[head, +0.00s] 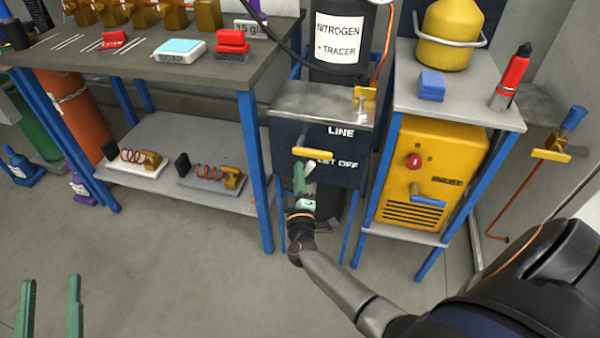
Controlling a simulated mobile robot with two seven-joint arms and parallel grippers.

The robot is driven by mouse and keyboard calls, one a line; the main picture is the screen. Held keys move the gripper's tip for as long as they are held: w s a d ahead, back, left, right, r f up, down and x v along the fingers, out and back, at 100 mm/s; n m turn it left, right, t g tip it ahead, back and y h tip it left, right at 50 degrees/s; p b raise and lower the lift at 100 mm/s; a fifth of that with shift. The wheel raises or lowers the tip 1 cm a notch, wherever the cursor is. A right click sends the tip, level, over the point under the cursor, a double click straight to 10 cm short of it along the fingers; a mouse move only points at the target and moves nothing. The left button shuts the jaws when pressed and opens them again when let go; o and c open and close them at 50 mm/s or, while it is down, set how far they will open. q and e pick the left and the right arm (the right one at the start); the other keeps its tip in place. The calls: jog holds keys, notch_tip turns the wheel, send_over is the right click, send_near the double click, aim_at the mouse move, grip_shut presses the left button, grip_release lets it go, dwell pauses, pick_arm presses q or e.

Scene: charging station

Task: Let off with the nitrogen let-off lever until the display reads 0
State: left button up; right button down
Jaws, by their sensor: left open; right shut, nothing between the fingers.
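The nitrogen panel (285,135) is a dark box with white LINE and LET OFF labels. A yellow lever bar (313,154) lies across its front between the labels, covering part of LET OFF. A small pale piece (309,168) shows just below it; I cannot tell whether it is a lever or part of my gripper. My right gripper (300,172) is shut and empty, its green fingers pointing up just below the yellow bar. I cannot tell whether they touch it. No readable display shows. My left gripper (50,300) is open and empty over the floor at bottom left.
A black NITROGEN + TRACER cylinder (338,40) stands behind the panel. Right of it, a blue-legged stand (460,105) holds a yellow machine (440,165). A workbench (165,75) with a lower shelf (190,140) stands left. The floor in front is clear.

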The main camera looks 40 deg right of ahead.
pick_arm(q)
jog(key=shift+r, duration=0.1)
pick_arm(e)
jog(key=shift+s+f+m, duration=0.1)
jog(key=shift+m, duration=0.2)
pick_arm(q)
jog(key=shift+s+r+t+h, duration=0.2)
jog(key=shift+r+t+h, duration=0.1)
jog(key=shift+r, duration=0.2)
pick_arm(e)
jog(key=shift+s+d+m, duration=0.15)
jog(key=shift+m, duration=0.15)
